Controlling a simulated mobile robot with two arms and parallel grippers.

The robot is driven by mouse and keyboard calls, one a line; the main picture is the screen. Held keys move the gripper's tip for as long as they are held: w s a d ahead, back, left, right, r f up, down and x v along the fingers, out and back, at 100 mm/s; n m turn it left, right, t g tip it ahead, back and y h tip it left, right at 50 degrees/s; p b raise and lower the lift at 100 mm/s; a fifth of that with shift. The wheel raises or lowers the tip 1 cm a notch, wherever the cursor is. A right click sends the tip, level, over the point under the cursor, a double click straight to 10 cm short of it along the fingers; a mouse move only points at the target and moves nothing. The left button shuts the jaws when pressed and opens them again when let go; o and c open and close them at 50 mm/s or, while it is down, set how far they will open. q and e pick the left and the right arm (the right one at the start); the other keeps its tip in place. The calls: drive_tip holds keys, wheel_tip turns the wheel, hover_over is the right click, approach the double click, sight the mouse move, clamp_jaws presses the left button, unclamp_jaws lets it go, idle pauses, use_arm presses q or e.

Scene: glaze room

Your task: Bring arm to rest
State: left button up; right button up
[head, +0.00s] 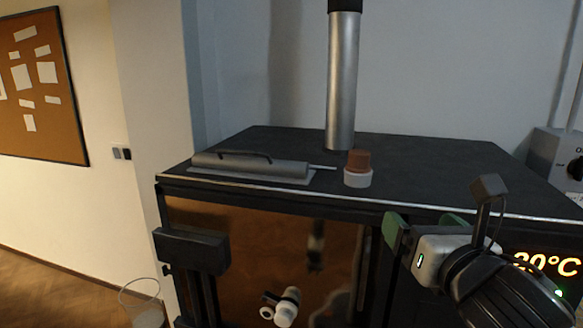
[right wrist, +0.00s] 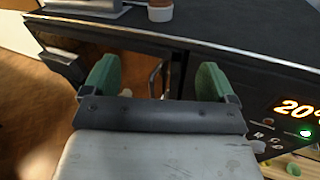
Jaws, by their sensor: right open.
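My right gripper (head: 424,226) comes in from the lower right in the head view, in front of the kiln's (head: 440,172) front face and below its top edge. Its two green fingers are apart with nothing between them. In the right wrist view the open gripper (right wrist: 155,80) points towards the kiln front, with the lit display (right wrist: 297,110) to its right. My left gripper does not show in either view.
On the kiln top are a grey cylindrical tool (head: 250,166), a small brown-and-white pot (head: 357,170) and a metal pipe (head: 342,85). A grey control box (head: 553,152) stands at the right. A corkboard (head: 40,90) hangs at left.

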drive_tip(key=s+f+m+g+h, duration=0.1)
drive_tip(key=s+f+m+g, duration=0.15)
drive_tip(key=f+m, duration=0.8)
drive_tip(key=s+f+m+g, duration=0.1)
drive_tip(key=f+m+g, duration=0.45)
drive_tip(key=f, duration=0.75)
drive_tip(key=s+d+f+m+g+h, duration=0.15)
drive_tip(key=s+f+m+g, duration=0.45)
drive_tip(key=s+f+m, duration=1.15)
wheel_tip(320, 180, down, 31)
drive_tip(key=s+g+b, duration=0.1)
drive_tip(key=s+b, duration=0.1)
drive_tip(key=b, duration=0.2)
use_arm(q)
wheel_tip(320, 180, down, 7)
drive_tip(key=b, duration=0.3)
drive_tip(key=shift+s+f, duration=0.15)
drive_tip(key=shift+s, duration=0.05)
use_arm(e)
drive_tip(key=s+d+f, duration=0.1)
drive_tip(key=s+f, duration=0.7)
drive_tip(key=s+d+f+g, duration=0.1)
drive_tip(key=s+d+f, duration=0.1)
drive_tip(key=s+f, duration=0.5)
wheel_tip(320, 180, down, 2)
drive_tip(key=shift+s+d+f, duration=0.1)
drive_tip(key=shift+s+d, duration=0.15)
drive_tip(key=shift+s, duration=0.1)
